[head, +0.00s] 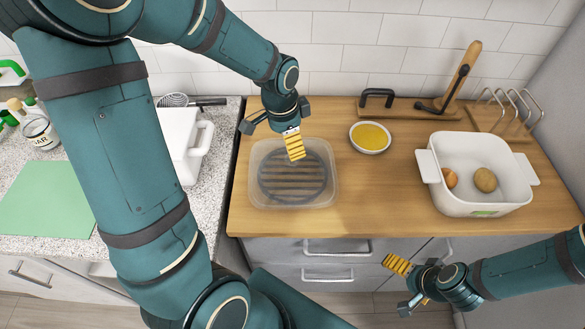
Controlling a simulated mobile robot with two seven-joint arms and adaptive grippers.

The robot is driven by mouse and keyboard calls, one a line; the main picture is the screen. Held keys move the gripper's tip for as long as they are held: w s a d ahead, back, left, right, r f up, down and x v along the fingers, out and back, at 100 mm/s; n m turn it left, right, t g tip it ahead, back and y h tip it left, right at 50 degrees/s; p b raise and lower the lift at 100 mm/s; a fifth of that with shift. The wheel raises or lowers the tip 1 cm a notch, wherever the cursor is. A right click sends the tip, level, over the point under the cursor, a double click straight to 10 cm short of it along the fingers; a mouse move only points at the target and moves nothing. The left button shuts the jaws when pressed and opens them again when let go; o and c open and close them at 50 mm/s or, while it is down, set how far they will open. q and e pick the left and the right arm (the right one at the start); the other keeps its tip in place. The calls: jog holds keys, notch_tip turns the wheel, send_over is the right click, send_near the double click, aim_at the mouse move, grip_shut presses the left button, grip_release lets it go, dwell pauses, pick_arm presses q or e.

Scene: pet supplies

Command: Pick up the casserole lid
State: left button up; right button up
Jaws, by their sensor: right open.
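I cannot tell for sure which thing is the casserole lid. An open white casserole (448,194) with side handles stands at the right of the wooden counter; an egg (450,178) and a potato-like item (485,180) lie in it. A clear, rounded-rectangular piece (258,197) sits at the counter's left, with a dark slatted round shape showing through. My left gripper (293,146) points down above its back edge; its jaw gap is not clear. A white flat-topped dish (180,130) stands farther left, partly behind my arm. My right gripper (411,281) is open and empty, in front of the counter.
A bowl of yellow contents (370,137) stands between the clear piece and the casserole. A wooden board (425,113), a black handle (378,93) and a wire rack (510,102) stand along the back wall. The counter's front middle is clear.

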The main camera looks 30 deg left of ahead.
aim_at(292, 165)
pick_arm(q)
jog(key=f, duration=0.5)
jog(key=w+f+b, duration=0.1)
jog(key=f, duration=0.2)
jog(key=shift+d+f, duration=0.1)
jog(key=shift+d, duration=0.1)
grip_shut()
